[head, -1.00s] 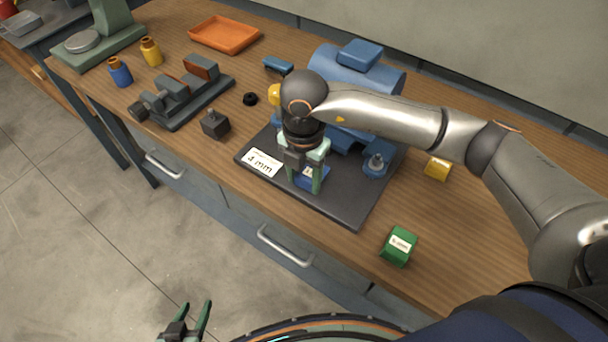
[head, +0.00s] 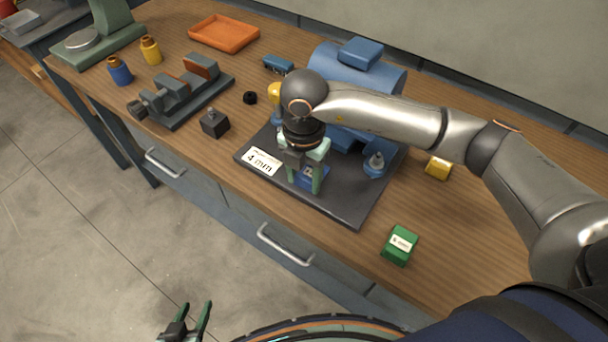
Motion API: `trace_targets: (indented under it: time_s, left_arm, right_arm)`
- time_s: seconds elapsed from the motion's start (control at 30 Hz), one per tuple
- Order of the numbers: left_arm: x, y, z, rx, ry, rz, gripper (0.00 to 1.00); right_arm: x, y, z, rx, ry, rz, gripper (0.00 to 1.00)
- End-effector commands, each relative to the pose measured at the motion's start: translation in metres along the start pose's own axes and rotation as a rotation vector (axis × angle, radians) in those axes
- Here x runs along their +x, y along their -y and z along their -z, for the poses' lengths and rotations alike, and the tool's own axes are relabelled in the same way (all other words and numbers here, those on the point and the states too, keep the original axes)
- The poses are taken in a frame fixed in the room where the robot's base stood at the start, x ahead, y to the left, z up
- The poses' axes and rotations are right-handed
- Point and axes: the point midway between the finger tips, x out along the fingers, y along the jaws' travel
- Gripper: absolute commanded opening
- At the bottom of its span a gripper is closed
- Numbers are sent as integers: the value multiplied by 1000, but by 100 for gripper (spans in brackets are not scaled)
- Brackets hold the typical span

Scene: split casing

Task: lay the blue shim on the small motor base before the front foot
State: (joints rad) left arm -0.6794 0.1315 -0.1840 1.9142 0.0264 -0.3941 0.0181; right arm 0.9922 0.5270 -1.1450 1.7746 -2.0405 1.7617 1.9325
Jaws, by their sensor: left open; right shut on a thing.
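The blue motor (head: 330,82) stands on a dark base plate (head: 345,212) with a white "4 mm" label (head: 262,161). My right gripper (head: 304,184) points down over the plate's front part, shut on a small blue piece with a white label, the blue shim (head: 307,177). The fingers partly cover the shim, and I cannot tell whether it touches the plate. A blue foot with a bolt (head: 375,165) shows at the motor's right; my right wrist hides other parts of the motor's near side. My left gripper (head: 194,307) is open and empty, over the floor before the bench.
A green labelled block (head: 400,245) and a yellow block (head: 438,168) lie right of the plate. A vise (head: 182,95), a dark block (head: 215,123), a black ring (head: 250,98) and an orange tray (head: 224,34) are to the left. The front right bench is mostly clear.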

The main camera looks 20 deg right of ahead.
Motion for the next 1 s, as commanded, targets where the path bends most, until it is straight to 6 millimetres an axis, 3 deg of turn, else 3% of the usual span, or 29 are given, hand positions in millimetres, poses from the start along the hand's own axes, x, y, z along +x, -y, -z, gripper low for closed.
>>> trace_targets:
  time_s: [0.27,0.3,0.57,1.0]
  left_arm:
    - [3,0,-3,0,0,0,50]
    - [2,0,-3,0,0,0,50]
    - [2,0,-2,0,0,0,50]
    - [2,0,-2,0,0,0,50]
  right_arm:
    - [5,0,0,0,0,0,1]
    - [4,0,0,0,0,0,58]
    - [4,0,0,0,0,1,87]
    - [4,0,0,0,0,1,89]
